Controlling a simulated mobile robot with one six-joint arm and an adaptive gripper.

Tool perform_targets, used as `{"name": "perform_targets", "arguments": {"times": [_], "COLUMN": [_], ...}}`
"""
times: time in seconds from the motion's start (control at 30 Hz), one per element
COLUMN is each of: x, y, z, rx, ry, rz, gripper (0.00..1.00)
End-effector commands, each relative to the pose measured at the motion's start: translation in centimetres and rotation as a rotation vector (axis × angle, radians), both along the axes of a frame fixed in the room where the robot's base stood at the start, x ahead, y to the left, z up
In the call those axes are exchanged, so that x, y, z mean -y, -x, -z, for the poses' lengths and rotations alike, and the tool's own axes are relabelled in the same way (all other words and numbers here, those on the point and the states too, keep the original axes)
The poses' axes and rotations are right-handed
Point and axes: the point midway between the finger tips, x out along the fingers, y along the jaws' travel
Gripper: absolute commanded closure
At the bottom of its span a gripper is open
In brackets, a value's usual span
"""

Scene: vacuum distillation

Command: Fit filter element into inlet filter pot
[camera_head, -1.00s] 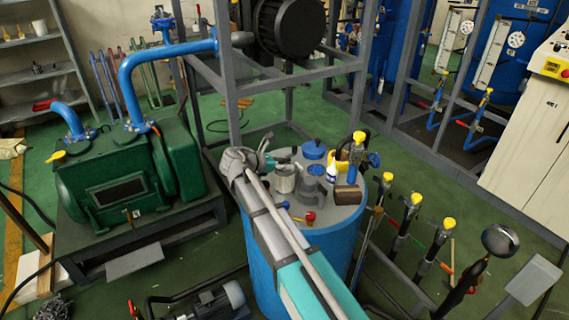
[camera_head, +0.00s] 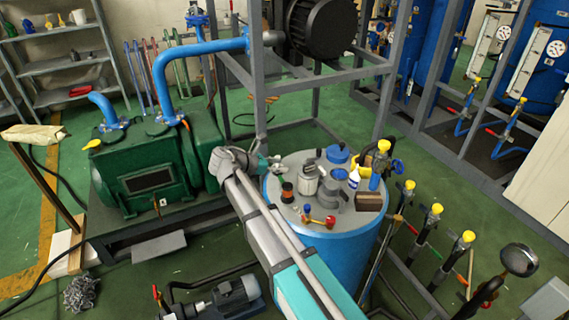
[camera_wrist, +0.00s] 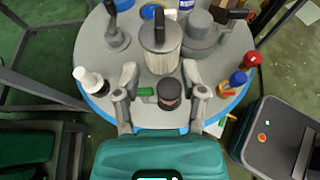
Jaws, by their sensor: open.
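The filter element (camera_head: 309,180), a pale ribbed cylinder with a dark top handle, stands upright on the round grey top of a blue drum (camera_head: 322,255). In the wrist view the filter element (camera_wrist: 161,48) is ahead of my gripper (camera_wrist: 160,74), roughly centred between its spread, empty fingers. In the head view my gripper (camera_head: 268,168) is at the drum's left edge, apart from the filter element. A grey rounded body (camera_wrist: 201,36), perhaps the inlet filter pot, stands just right of the filter element; its opening is not clear.
A black jar (camera_wrist: 169,93) sits low between my fingers. A white bottle (camera_head: 354,179), a blue lid (camera_head: 338,154), a brown block (camera_head: 368,201) and a red-handled fitting (camera_head: 319,219) crowd the drum top. A green pump (camera_head: 150,170) stands left; frame posts stand behind.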

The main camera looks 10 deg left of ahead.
Motion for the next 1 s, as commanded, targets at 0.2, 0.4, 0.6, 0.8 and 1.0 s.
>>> {"name": "perform_targets", "arguments": {"times": [0.2, 0.4, 0.6, 0.8, 1.0], "x": [0.0, 0.0, 0.0, 0.7, 2.3], "y": [0.0, 0.0, 0.0, -0.5, -1.6], "z": [0.0, 0.0, 0.0, -0.5, -1.2], "rx": [0.0, 0.0, -0.001, -0.036, -0.136], "ry": [0.0, 0.0, -0.001, -0.029, -0.119], "rz": [0.0, 0.0, 0.001, 0.009, 0.028], "gripper": [0.46, 0.46, 0.4, 0.4, 0.4]}}
